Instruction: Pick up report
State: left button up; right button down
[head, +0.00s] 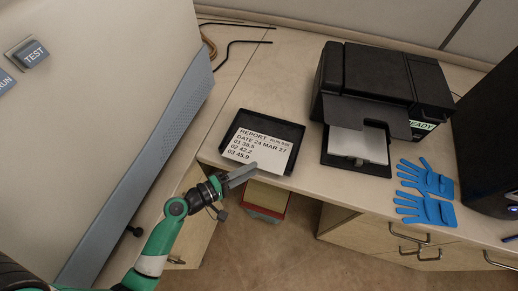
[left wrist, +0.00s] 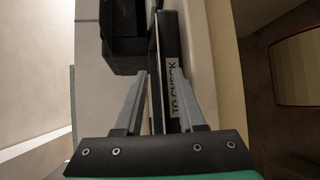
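The report (head: 262,142) is a white printed sheet lying in a black tray (head: 289,165) near the front edge of the bench. Its text reads REPORT, a date and several number lines. My left gripper (head: 252,168) is at the front side of the tray, close to the sheet's lower edge. In the left wrist view its two fingers (left wrist: 163,90) are apart, with the tray's black edge and a TO CHECK label (left wrist: 174,88) between or behind them. Nothing is seen held. Whether a finger touches the tray cannot be told. My right gripper is not in view.
A black printer (head: 375,80) with a white sheet (head: 358,145) in its output tray stands to the right. Blue gloves (head: 427,190) lie right of it. A large machine with a TEST button (head: 33,54) stands left. Below the bench edge is a red-rimmed bin (head: 266,200).

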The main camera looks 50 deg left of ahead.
pick_arm(q)
jog(key=shift+x, duration=0.85)
jog(key=shift+s, duration=0.1)
grip_shut()
jog(key=shift+r, duration=0.1)
jog(key=d+r+p, duration=1.3)
jog(key=d+p, duration=0.1)
jog(key=p, duration=1)
jog(key=shift+s, duration=0.25)
